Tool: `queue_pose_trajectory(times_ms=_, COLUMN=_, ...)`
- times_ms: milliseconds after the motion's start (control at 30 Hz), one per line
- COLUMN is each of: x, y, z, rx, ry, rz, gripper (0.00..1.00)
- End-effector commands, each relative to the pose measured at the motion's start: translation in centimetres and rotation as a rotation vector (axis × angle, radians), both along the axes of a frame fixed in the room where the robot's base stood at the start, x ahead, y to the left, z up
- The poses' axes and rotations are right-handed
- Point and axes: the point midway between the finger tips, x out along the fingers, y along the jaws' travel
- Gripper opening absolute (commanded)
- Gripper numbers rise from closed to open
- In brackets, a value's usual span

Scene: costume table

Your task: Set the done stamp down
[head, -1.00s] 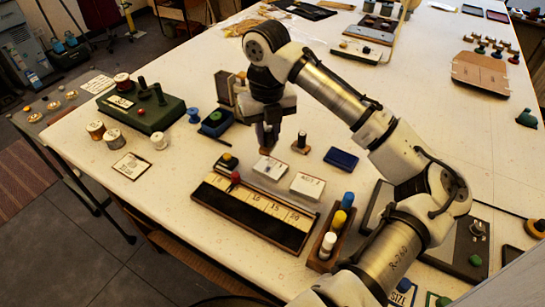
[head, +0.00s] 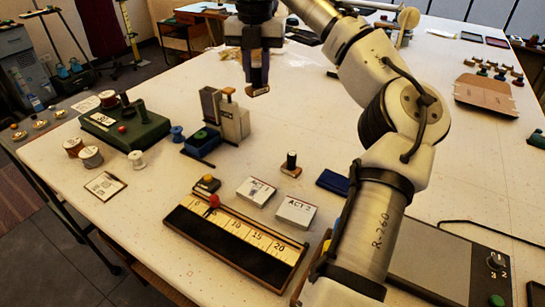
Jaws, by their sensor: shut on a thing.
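My gripper (head: 258,70) is high over the back part of the table in the head view, pointing down. It is shut on a stamp (head: 258,91), whose pale wooden base shows below the fingers, clear of the tabletop. The stamp's handle is mostly hidden by the fingers, and its face and label cannot be read. Another stamp (head: 291,164) with a dark handle and wooden base stands upright on the table.
A grey upright holder (head: 233,122) and a blue open box (head: 201,146) with a green item stand below and left of my gripper. A numbered wooden slide board (head: 236,243) lies in front. A dark blue pad (head: 333,182) lies right. The central tabletop is largely bare.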

Motion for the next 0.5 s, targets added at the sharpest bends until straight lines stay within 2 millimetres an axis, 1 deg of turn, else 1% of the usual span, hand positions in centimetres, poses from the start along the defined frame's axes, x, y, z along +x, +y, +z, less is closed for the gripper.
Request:
queue_pose_trajectory(times_ms=300, x=0.0, y=0.0, z=-8.1, rx=0.004, ry=0.004, rz=0.001, gripper=0.07)
queue_pose_trajectory(times_ms=367, x=0.0, y=-0.1, z=-9.4, rx=-0.002, ry=0.002, rz=-0.001, gripper=0.07)
queue_pose_trajectory(times_ms=500, x=0.0, y=-0.1, z=-12.7, rx=-0.002, ry=0.002, rz=-0.002, gripper=0.07)
